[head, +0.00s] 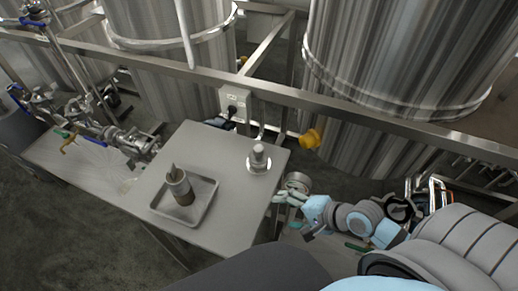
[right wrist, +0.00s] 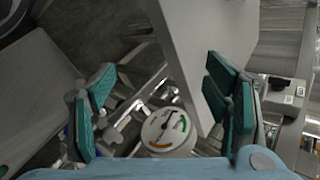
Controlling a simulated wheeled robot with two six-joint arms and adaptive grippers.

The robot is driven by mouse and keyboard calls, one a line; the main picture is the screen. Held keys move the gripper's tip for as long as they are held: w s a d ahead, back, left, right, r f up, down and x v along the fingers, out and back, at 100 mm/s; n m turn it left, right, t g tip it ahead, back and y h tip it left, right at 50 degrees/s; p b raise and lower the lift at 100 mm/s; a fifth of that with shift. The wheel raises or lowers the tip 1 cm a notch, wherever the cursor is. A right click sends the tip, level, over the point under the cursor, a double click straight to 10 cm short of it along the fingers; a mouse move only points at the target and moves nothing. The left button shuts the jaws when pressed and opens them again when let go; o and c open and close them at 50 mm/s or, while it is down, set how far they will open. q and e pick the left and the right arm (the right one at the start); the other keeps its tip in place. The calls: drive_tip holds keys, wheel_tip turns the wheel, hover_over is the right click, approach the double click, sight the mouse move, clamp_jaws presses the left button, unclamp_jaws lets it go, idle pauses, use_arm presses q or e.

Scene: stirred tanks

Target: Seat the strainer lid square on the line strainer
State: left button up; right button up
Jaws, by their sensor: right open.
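A small metal piece with a round flat base and an upright knob (head: 259,158) stands on the grey table near its right edge; it may be the strainer lid, but I cannot tell for sure. I cannot clearly pick out the line strainer. My right gripper (head: 282,199) is just off the table's right edge, apart from the knobbed piece. In the right wrist view its teal fingers (right wrist: 160,108) are spread wide and hold nothing. A round dial gauge (right wrist: 167,130) shows beyond and between them. My left gripper is not in view.
A tray (head: 160,212) on the table holds a brownish cylinder (head: 181,189) with a pointed top. Steel tanks (head: 400,60) and a rail stand behind. Pipework with valves (head: 130,145) lies left.

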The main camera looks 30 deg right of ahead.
drive_tip(key=w+d+r+m+t+y, duration=0.1)
drive_tip(key=w+d+r+m+t, duration=0.15)
drive_tip(key=r+m, duration=0.45)
drive_tip(key=m+t, duration=0.1)
drive_tip(key=m, duration=0.8)
approach(263, 153)
drive_tip(key=shift+t, duration=0.35)
drive_tip(key=b+x, duration=0.1)
drive_tip(key=x, duration=0.2)
drive_tip(key=b+x, duration=0.1)
drive_tip(key=x, duration=0.2)
drive_tip(key=shift+d+f+b, duration=0.25)
drive_tip(key=shift+f+b, duration=0.05)
drive_tip(key=x, duration=0.2)
drive_tip(key=b+x, duration=0.1)
drive_tip(key=x, duration=0.1)
drive_tip(key=shift+w+a, duration=0.25)
drive_tip(key=shift+a, duration=0.25)
drive_tip(key=shift+w+a, duration=0.15)
drive_tip(key=shift+w, duration=0.15)
drive_tip(key=shift+s, duration=0.1)
drive_tip(key=c, duration=1)
clamp_jaws()
